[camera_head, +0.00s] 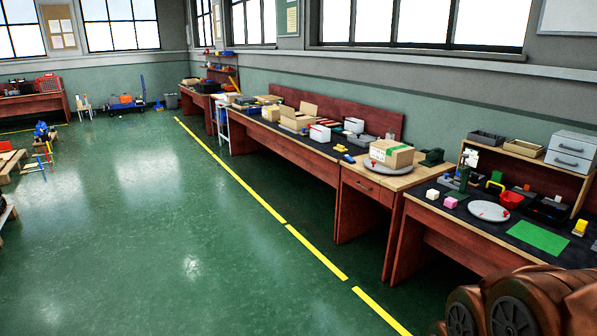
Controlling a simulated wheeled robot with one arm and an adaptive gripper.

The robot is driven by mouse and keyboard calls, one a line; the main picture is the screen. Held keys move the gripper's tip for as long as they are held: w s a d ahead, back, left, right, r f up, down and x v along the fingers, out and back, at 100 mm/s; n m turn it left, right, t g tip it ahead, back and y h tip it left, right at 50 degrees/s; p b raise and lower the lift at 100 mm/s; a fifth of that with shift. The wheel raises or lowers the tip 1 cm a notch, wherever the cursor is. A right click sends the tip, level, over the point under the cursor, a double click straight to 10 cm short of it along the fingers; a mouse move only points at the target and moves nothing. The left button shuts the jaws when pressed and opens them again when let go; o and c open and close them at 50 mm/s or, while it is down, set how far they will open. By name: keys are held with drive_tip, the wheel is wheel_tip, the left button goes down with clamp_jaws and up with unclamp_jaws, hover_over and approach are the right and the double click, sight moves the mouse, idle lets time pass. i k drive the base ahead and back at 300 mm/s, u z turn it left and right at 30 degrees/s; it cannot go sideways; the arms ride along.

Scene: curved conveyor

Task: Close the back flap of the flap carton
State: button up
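A small open cardboard carton (296,123) stands on the long dark-topped bench, in the middle distance. It looks like the flap carton. One flap stands raised at its far right side and another sticks up at its left. It is too small to tell how each flap is hinged or which is the back one. My gripper is not in view, and nothing visible touches the carton.
A taped carton (391,153) sits on a round grey plate on the nearer wooden bench. White boxes (320,133) stand near the open carton. The nearest bench (460,205) holds many small items. Green floor (190,220) left of the yellow line is clear.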

sight(308, 108)
drive_tip(key=u, duration=0.05)
drive_tip(key=i, duration=5.45)
drive_tip(key=u, duration=0.7)
drive_tip(key=i, duration=0.6)
drive_tip(key=u, duration=0.8)
drive_tip(key=i, duration=0.65)
drive_tip(key=z, duration=0.95)
drive_tip(key=i, duration=0.9)
drive_tip(key=z, duration=0.55)
